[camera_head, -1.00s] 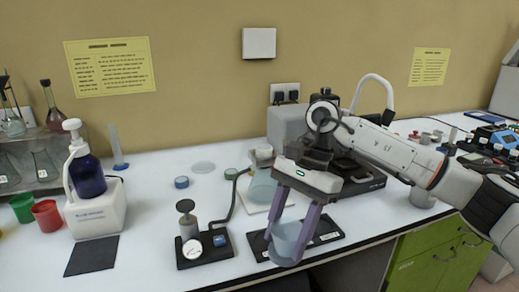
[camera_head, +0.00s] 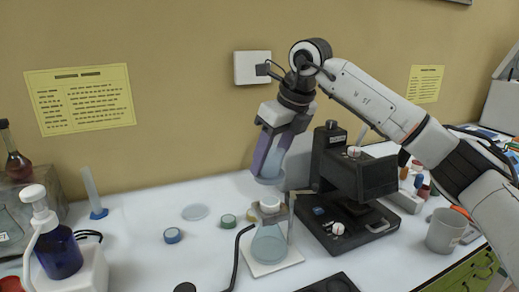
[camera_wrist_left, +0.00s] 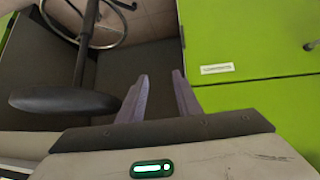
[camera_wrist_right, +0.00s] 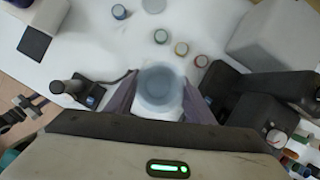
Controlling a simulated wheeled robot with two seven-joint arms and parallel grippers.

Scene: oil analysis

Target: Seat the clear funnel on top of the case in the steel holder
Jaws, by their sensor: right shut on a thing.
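My right gripper (camera_head: 271,150) is shut on the clear funnel (camera_head: 270,173), a bluish see-through cup. It holds the funnel at the wall side of the worktop, just above a small white case (camera_head: 269,205). The case sits at the top of a steel holder (camera_head: 291,212), over a conical flask (camera_head: 268,246). My left gripper (camera_wrist_left: 160,96) is open and empty, in front of green cabinets.
A black instrument (camera_head: 350,180) stands close to the right of the holder. A grey mug (camera_head: 445,230) is farther right. Small round lidded pots (camera_head: 172,235) lie to the left, with a blue pump bottle (camera_head: 58,250) beyond.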

